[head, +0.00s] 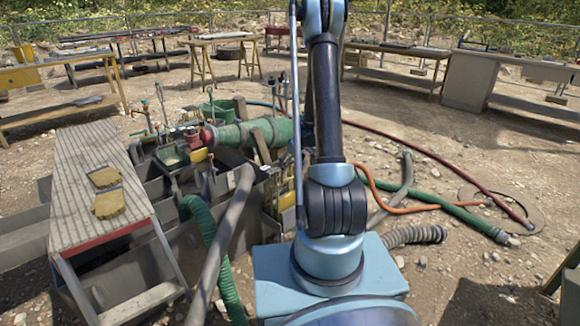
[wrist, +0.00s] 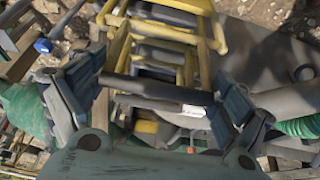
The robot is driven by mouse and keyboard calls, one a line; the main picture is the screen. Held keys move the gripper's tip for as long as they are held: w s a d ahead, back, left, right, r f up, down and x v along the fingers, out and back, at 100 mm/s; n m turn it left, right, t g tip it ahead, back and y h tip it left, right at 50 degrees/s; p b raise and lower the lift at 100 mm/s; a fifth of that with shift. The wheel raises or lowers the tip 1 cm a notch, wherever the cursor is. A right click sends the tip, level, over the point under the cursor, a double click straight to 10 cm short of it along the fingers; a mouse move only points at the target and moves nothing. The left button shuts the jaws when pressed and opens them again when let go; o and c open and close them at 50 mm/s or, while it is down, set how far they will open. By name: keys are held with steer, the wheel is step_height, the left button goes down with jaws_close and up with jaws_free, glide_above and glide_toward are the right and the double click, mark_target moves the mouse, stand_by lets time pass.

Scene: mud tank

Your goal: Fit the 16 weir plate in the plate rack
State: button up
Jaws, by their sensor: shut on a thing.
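In the wrist view my gripper (wrist: 152,92) has its two blue-padded fingers on either side of a dark grey bar-like piece (wrist: 150,91), which spans between them. I take this to be the weir plate, seen nearly edge-on. A small white label (wrist: 194,110) shows near its right end, but its number is too small to read. Beyond it is a yellow-framed rack (wrist: 184,34) with several crosswise slats or plates inside. I cannot tell whether the held plate is in a slot or above the rack. In the head view my arm hides the gripper and plate.
In the head view a slatted walkway (head: 88,160) with yellow gloves (head: 109,203) stands at the left beside the grey tank (head: 120,272). A green hose (head: 207,240) and a grey pipe (head: 222,243) run over the tank. Hoses cross the ground at right.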

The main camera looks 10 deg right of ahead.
steer(key=shift+f, duration=1.75)
stand_by(0.8)
steer(key=o, duration=1.6)
steer(key=v, duration=1.2)
steer(key=shift+a+r, duration=0.1)
